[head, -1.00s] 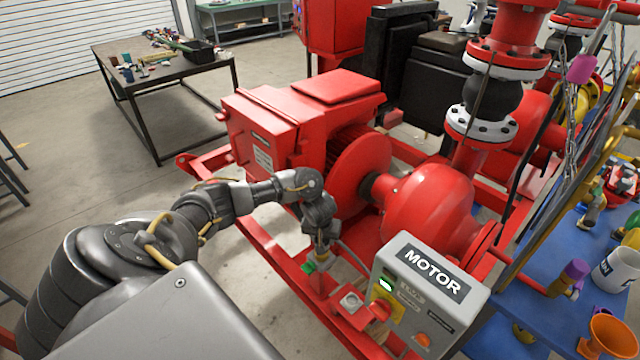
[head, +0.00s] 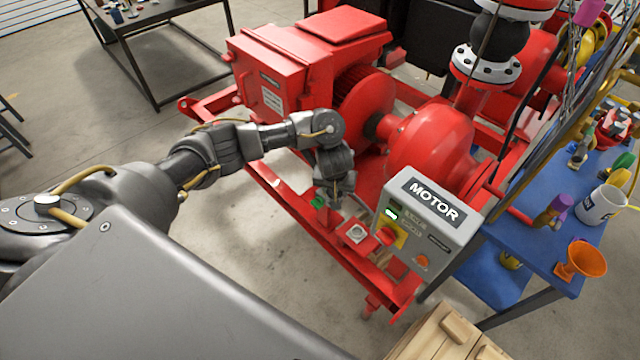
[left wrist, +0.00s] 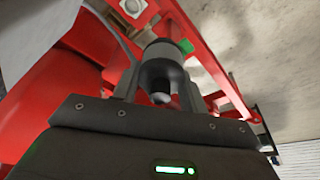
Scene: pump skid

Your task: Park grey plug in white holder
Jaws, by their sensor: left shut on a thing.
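My left gripper (head: 335,193) points down over the red skid rail, beside the MOTOR box. In the left wrist view its fingers (left wrist: 160,92) are shut on a grey, round plug (left wrist: 163,62). A grey cable (left wrist: 124,46) shows beside the plug. In the head view the gripper mostly hides the plug. The white holder (head: 356,233), a small square block with a round centre, sits on the rail to the right of and nearer than the gripper. It also shows at the top of the left wrist view (left wrist: 132,7), apart from the plug. My right gripper is not in view.
The grey MOTOR box (head: 430,222) with a red and yellow switch stands right of the holder. A green part (head: 318,202) is close to the gripper on the rail (head: 285,200). The red pump (head: 430,145) rises behind. A blue bench (head: 540,225) stands right.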

